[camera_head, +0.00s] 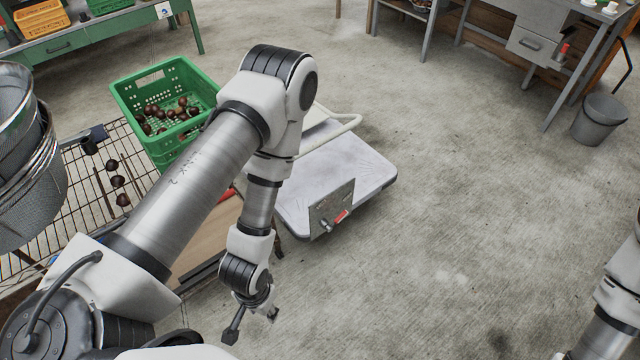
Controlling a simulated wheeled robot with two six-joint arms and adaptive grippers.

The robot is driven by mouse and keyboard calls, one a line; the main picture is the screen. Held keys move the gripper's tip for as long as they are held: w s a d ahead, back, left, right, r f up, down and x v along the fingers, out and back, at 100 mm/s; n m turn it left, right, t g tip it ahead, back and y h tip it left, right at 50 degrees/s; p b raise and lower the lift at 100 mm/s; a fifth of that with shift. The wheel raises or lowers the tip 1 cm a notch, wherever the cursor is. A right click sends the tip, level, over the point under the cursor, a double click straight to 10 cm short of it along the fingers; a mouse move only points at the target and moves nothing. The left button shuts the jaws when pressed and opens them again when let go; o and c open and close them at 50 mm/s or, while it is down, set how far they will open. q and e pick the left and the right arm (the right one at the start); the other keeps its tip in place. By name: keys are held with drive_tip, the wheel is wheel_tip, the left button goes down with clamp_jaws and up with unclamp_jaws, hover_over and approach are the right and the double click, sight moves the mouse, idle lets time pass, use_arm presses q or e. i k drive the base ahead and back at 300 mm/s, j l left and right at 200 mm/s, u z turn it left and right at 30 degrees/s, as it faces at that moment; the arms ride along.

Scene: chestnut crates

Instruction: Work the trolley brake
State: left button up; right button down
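The trolley (365,168) is a flat grey platform on the concrete floor, just right of centre. Its white tube handle (350,123) is at the far-left side, partly hidden by my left arm. A grey metal plate (328,203) stands at the near edge. A lever with a red grip (341,216) sticks out from the plate, tilted up to the right. My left gripper (253,322) hangs nearer to me and left of the lever, apart from it. Its fingers are spread and nothing shows between them. My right arm is at the right edge; its gripper is out of view.
A green crate (150,82) of chestnuts stands left of the trolley, beside a wire rack (82,195) with several loose chestnuts. A bin (599,120) and workbench (570,50) stand far right. The floor right of the trolley is clear.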

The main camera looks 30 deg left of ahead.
sight(329, 228)
drive_tip(key=i+u, duration=0.3)
drive_tip(key=i+l+u, duration=0.2)
drive_tip(key=i+u, duration=0.15)
drive_tip(key=i+l+u, duration=0.3)
drive_tip(key=i, duration=0.15)
